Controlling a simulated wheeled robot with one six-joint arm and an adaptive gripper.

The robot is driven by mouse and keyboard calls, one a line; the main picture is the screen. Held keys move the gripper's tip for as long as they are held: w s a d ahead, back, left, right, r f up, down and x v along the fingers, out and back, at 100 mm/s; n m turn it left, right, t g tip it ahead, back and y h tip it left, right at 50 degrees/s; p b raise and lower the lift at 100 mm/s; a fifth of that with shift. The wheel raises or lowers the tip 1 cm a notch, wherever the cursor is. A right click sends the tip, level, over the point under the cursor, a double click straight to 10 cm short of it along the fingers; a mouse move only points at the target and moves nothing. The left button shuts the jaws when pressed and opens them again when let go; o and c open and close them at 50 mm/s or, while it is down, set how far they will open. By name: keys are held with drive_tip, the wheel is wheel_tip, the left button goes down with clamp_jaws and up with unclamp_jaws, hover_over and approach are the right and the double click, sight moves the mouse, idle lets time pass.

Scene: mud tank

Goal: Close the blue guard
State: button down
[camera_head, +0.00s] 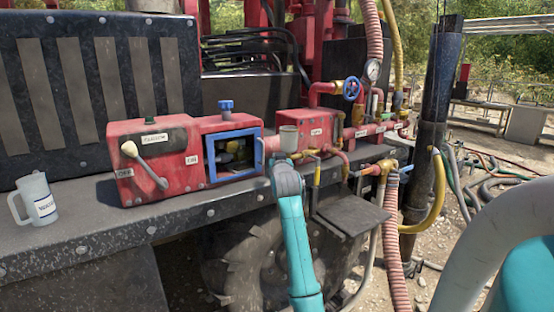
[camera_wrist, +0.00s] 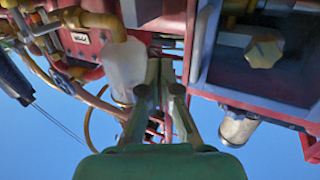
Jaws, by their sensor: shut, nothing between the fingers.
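The blue guard (camera_head: 210,160) is a square blue frame with an open middle, on the front of a red housing (camera_head: 188,155). It stands at or close to the opening; I cannot tell whether it is fully flush. A small blue handle shows at its right edge. In the wrist view, the guard's blue-grey bar (camera_wrist: 203,45) runs just right of my fingers. My gripper (camera_wrist: 160,72) is shut and empty, between this bar and a whitish cup (camera_wrist: 125,68). I cannot tell whether it touches the guard.
The cup (camera_head: 289,138) is close to the right of the guard. A yellow knob (camera_wrist: 263,52) sits inside the opening. A lever (camera_head: 147,168), a blue valve wheel (camera_head: 351,88), pipes and hoses are nearby. A white jug (camera_head: 38,198) stands on the left ledge.

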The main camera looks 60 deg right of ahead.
drive_tip(key=s+a, duration=0.3)
drive_tip(key=s, duration=0.6)
drive_tip(key=shift+a, duration=0.15)
